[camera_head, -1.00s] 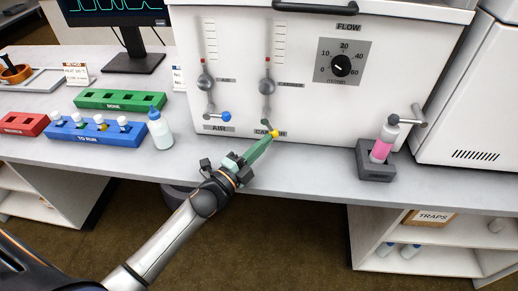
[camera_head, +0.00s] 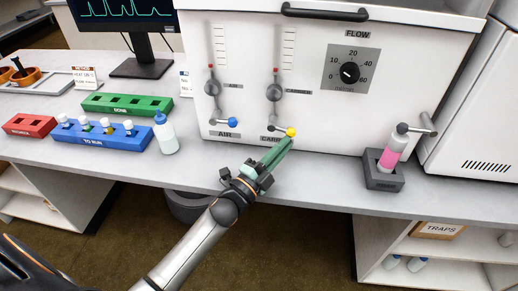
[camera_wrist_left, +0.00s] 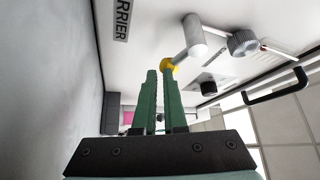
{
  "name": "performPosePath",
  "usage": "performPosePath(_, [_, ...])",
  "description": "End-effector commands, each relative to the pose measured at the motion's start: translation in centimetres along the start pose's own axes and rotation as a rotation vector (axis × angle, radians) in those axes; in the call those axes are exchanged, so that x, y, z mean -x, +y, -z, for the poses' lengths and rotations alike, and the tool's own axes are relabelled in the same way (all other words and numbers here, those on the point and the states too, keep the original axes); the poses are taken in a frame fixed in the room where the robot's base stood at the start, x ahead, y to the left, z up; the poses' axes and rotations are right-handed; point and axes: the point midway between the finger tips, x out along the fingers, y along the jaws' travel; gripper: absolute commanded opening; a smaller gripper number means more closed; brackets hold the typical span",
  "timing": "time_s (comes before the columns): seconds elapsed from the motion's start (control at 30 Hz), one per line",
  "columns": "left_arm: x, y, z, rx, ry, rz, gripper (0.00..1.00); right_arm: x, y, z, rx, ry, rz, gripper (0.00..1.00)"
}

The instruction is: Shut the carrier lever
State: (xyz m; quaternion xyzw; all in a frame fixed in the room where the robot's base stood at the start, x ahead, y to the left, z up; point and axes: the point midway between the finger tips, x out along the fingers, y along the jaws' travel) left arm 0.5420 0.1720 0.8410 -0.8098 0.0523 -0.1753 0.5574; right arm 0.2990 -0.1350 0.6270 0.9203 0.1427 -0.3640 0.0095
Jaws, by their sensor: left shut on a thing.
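The carrier lever's yellow knob (camera_head: 291,132) is low on the white front panel, at the right of the valve under the right-hand flow tube. The lever points roughly right, much like the air lever with its blue knob (camera_head: 233,122). My left gripper (camera_head: 287,143) reaches up from below with its green fingers shut on the yellow knob. In the left wrist view the yellow knob (camera_wrist_left: 167,65) sits at the fingertips, joined to the grey valve body (camera_wrist_left: 196,36). The fingers partly cover the knob and the carrier label. My right gripper is not in view.
The flow dial (camera_head: 349,73) is on the panel to the right. A pink bottle (camera_head: 393,155) stands in a dark holder at the bench's right. A white squeeze bottle (camera_head: 164,134), a blue rack (camera_head: 105,137) and a green rack (camera_head: 127,104) are on the left. The bench front between is clear.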

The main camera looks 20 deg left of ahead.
Motion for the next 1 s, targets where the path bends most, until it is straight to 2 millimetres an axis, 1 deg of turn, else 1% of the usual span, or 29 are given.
performPosePath(0.03, [0.1, 0.3, 0.0, 0.001, -0.001, -0.007, 0.00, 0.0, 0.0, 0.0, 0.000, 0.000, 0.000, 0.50])
performPosePath(0.17, [1.0, 0.4, 0.0, 0.001, -0.002, -0.008, 0.00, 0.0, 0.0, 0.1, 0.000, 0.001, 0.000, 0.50])
performPosePath(0.27, [2.5, 0.3, 0.0, 0.000, -0.002, -0.007, 0.00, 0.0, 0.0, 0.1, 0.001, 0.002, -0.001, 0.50])
performPosePath(0.5, [7.4, 0.2, 0.0, 0.001, -0.002, -0.005, 0.00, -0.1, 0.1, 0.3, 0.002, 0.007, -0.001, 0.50])
performPosePath(0.7, [10.8, 0.1, -0.1, 0.001, -0.002, -0.002, 0.00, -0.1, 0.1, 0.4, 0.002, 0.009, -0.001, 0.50])
performPosePath(0.83, [12.0, 0.0, 0.0, 0.001, 0.000, 0.001, 0.00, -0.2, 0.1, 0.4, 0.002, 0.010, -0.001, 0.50])
performPosePath(1.0, [12.6, -0.1, 0.0, 0.000, 0.000, 0.002, 0.00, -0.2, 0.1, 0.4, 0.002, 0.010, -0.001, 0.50])
